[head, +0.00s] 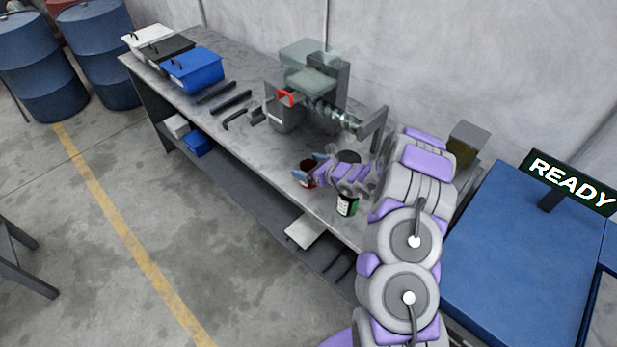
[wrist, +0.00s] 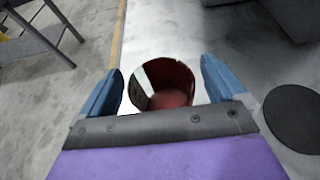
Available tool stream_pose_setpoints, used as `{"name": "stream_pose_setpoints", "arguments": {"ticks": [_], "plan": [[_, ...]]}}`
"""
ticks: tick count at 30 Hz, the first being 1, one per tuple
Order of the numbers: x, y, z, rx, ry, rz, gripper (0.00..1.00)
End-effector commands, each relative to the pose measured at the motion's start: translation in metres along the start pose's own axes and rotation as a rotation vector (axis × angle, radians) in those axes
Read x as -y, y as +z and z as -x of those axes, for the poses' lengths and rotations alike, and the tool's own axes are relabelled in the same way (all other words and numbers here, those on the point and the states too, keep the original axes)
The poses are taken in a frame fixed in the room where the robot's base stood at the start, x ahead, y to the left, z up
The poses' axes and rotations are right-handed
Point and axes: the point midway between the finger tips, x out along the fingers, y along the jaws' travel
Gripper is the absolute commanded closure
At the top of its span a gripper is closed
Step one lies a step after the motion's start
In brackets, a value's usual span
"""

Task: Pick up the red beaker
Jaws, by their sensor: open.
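The red beaker (head: 307,168) stands on the grey workbench (head: 262,150), near its front edge. In the wrist view the red beaker (wrist: 172,84) shows its open top and dark red inside, with a pale patch on its left side. My gripper (head: 309,170) is open, its blue fingers to either side of the beaker. In the wrist view the gripper's fingers (wrist: 163,85) flank the beaker with gaps visible on both sides. The beaker's lower part is hidden behind my gripper's dark front edge in the wrist view.
A green and black can (head: 347,204) stands close by on the bench. A dark round disc (wrist: 294,117) lies to the right. A machine with a red handle (head: 285,97) stands behind. Blue (head: 193,70), black and white bins sit at the far end.

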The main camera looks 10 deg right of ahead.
Motion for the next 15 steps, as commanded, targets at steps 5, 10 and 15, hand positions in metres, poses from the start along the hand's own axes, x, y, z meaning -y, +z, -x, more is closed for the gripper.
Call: {"name": "stream_pose_setpoints", "arguments": {"ticks": [5, 10, 15], "plan": [[-0.0002, 0.0001, -0.0002, 0.000, 0.000, 0.001, 0.18], [-0.0005, 0.0002, -0.0004, -0.001, 0.000, 0.001, 0.34], [-0.0007, 0.0003, -0.0005, -0.001, 0.000, 0.002, 0.50]]}}
